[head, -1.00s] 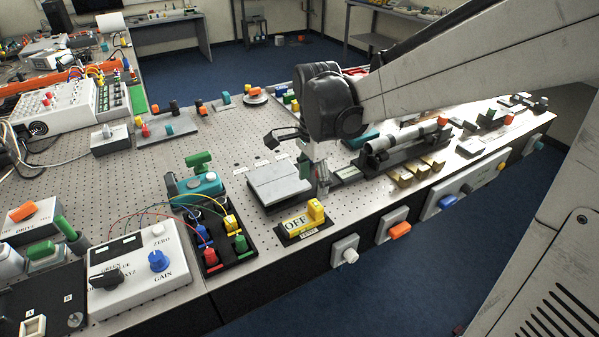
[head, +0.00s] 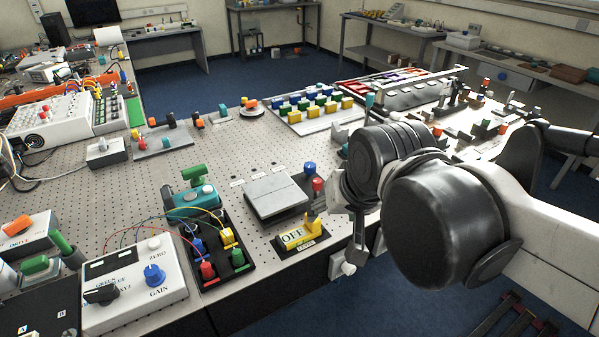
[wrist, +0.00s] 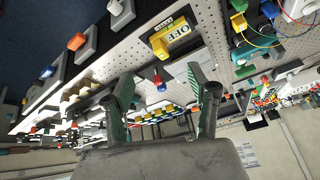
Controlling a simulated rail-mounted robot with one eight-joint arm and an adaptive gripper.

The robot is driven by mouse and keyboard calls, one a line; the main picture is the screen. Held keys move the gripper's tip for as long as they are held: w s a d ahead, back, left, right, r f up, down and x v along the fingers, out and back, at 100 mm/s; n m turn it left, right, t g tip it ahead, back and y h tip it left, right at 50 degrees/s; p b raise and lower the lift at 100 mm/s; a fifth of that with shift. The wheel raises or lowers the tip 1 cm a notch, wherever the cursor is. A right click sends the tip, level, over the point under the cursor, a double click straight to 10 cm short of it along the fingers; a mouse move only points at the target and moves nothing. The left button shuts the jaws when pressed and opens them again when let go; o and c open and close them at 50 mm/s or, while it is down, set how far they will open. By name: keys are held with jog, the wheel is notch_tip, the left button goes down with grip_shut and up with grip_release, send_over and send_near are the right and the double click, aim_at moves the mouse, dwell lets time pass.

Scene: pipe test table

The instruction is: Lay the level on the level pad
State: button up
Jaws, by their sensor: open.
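My gripper (wrist: 160,80) is open and empty in the wrist view, its two dark green-edged fingers apart. In the head view it is partly hidden behind my wrist, with a finger (head: 356,245) hanging by the table's front edge. A yellow piece marked OFF (head: 299,234) sits on a small black labelled plate, left of the gripper; it also shows in the wrist view (wrist: 170,37). A flat grey metal block (head: 276,195) lies behind it. I cannot single out the level or its pad with certainty; my arm covers part of the table.
A red-and-blue knobbed part (head: 317,184) stands right of the grey block. A black tray with coloured plugs (head: 212,262) and a white GAIN box (head: 137,290) stand to the left. A white board of coloured blocks (head: 314,113) lies behind. The perforated tabletop (head: 130,200) has bare room.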

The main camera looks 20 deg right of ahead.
jog(key=shift+s+f+n+t, duration=0.15)
jog(key=shift+s+n+t, duration=0.45)
jog(key=shift+s+n, duration=0.6)
jog(key=shift+w+f, duration=0.1)
jog(key=shift+w, duration=0.05)
jog(key=shift+f+b, duration=0.8)
jog(key=shift+b, duration=0.1)
